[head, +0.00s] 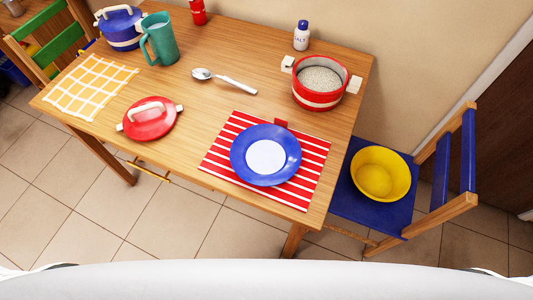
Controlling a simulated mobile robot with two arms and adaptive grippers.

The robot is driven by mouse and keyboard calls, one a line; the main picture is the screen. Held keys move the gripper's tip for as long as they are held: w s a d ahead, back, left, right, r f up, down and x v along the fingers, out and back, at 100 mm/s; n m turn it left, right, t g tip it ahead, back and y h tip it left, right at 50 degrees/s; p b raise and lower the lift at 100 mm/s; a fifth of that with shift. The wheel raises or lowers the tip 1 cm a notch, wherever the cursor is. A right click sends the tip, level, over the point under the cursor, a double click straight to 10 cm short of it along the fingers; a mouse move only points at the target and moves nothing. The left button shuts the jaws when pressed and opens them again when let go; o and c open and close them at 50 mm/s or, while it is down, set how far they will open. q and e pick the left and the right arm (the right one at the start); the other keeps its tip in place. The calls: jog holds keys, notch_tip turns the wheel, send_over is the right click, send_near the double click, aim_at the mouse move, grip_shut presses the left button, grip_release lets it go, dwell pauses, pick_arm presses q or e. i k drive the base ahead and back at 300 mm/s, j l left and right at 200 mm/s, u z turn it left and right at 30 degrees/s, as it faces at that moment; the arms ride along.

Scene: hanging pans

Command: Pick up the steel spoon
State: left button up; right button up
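The steel spoon (224,80) lies flat on the wooden table (195,120), near the middle toward the back. Its bowl points left and its pale handle points right. Nothing covers it. Neither of my grippers shows in the head view.
A red pot (319,98) with grainy contents, a salt shaker (301,36), a teal pitcher (161,40), a blue pot (121,28), a red lid (150,118) and a blue plate (266,155) surround the spoon. A blue chair with a yellow bowl (380,173) stands right.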

aim_at(201, 73)
jog(key=j+z, duration=0.25)
jog(key=j, duration=0.2)
jog(key=j+z, duration=0.25)
jog(key=j, duration=0.15)
jog(key=k+j+z, duration=0.1)
jog(key=j+z, duration=0.15)
jog(key=j, duration=0.15)
jog(key=k+j+z, duration=0.1)
jog(key=j+z, duration=0.2)
jog(key=j, duration=0.15)
jog(key=k+j+z, duration=0.1)
jog(key=j+z, duration=0.15)
jog(key=j, duration=0.1)
